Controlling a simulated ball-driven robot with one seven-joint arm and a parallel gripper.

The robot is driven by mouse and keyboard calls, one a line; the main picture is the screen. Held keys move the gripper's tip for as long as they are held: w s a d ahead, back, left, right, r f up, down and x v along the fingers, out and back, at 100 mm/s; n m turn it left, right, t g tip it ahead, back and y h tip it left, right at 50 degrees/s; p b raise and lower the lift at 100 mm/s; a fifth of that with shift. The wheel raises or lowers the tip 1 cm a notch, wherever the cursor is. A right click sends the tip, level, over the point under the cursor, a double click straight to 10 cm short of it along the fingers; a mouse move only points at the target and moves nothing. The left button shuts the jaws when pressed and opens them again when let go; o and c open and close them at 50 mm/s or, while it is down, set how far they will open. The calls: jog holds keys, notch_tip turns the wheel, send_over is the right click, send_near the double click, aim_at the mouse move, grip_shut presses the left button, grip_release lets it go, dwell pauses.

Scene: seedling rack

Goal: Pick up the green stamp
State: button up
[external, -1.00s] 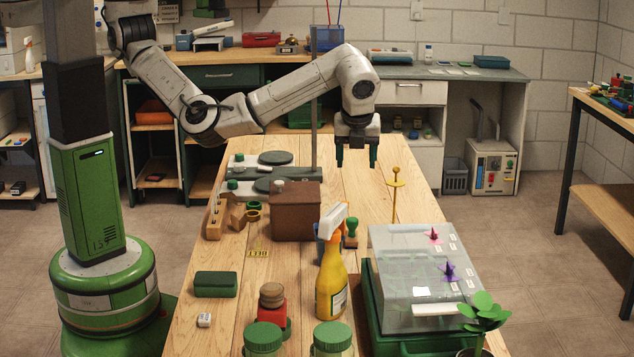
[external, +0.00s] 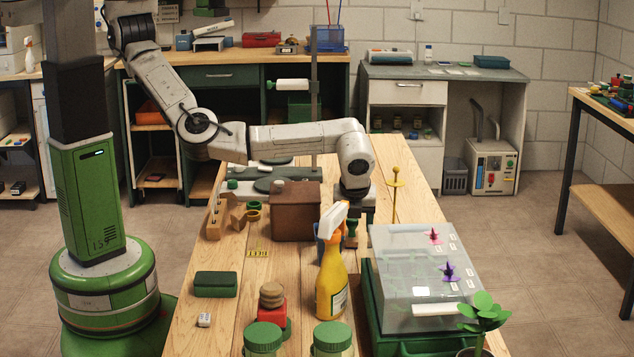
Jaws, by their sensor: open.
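The green stamp (external: 352,228), with a rounded green handle, stands upright on the wooden table behind the yellow spray bottle (external: 331,275). In the external view it is partly hidden by the bottle and my gripper. My gripper (external: 357,213) points straight down, open, with its fingers low at the stamp's handle. I cannot tell whether the fingers touch the handle or stand exactly on both sides of it.
A brown box (external: 296,215) stands just left of the stamp. A clear-lidded green case (external: 420,268) lies to the right, and a thin yellow stand (external: 395,195) rises behind it. Green-lidded jars (external: 263,338) are at the front.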

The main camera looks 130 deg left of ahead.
aim_at(352, 232)
jog(key=shift+s+x, duration=0.15)
jog(key=shift+x, duration=0.95)
jog(key=shift+s+x, duration=0.15)
jog(key=shift+x, duration=0.95)
jog(key=c, duration=1.1)
jog(key=shift+r, duration=0.1)
